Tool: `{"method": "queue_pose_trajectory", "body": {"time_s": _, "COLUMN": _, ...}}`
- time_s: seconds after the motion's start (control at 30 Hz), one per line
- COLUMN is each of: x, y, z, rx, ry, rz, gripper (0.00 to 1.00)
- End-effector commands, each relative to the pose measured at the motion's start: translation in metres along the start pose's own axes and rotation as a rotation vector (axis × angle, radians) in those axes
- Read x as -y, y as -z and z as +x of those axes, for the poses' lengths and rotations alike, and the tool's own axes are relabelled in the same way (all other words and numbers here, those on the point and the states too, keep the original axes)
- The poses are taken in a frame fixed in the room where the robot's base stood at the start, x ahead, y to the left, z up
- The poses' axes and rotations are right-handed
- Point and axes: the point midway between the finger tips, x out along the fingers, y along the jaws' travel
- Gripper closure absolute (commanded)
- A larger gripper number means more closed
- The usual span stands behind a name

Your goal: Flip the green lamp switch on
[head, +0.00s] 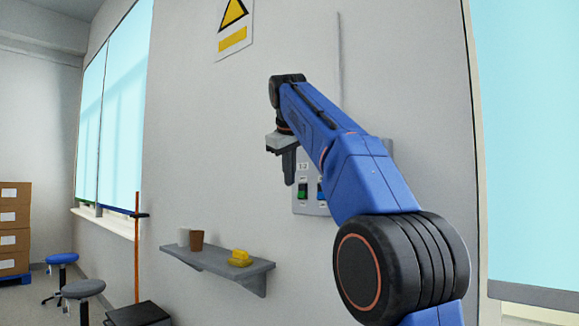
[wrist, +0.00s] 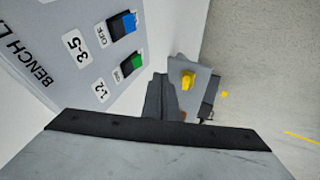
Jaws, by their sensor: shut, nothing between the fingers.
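The green switch (head: 302,190) is a small rocker in a dark frame, low on the grey wall panel (head: 300,209). The green switch also shows in the wrist view (wrist: 132,65), beside a "1-2" label and a small label that seems to read "ON". I cannot tell which way it is tipped. My gripper (head: 289,178) points down, shut and empty, in front of the panel and just left of and above the green switch. In the wrist view my gripper's fingers (wrist: 162,98) are close to the green switch, with no clear contact.
A blue switch (wrist: 122,25) labelled "3-5" sits beside the green one. My arm hides part of the panel. Below, a grey wall shelf (head: 222,260) holds a brown cup (head: 197,240), a pale cup (head: 183,237) and a yellow object (head: 239,258). Stools and boxes stand far left.

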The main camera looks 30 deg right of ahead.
Motion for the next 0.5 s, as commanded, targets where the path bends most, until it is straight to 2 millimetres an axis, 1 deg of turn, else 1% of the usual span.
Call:
{"method": "queue_pose_trajectory", "body": {"time_s": 0.1, "x": 0.000, "y": -0.001, "z": 0.018, "rx": 0.001, "ry": 0.000, "rz": 0.001, "gripper": 1.00}}
{"method": "queue_pose_trajectory", "body": {"time_s": 0.27, "x": 0.000, "y": -0.001, "z": 0.041, "rx": 0.001, "ry": 0.001, "rz": 0.000, "gripper": 1.00}}
{"method": "queue_pose_trajectory", "body": {"time_s": 0.33, "x": -0.009, "y": -0.001, "z": 0.046, "rx": 0.000, "ry": -0.001, "rz": 0.004, "gripper": 1.00}}
{"method": "queue_pose_trajectory", "body": {"time_s": 0.5, "x": -0.024, "y": -0.002, "z": 0.056, "rx": 0.000, "ry": 0.000, "rz": 0.003, "gripper": 1.00}}
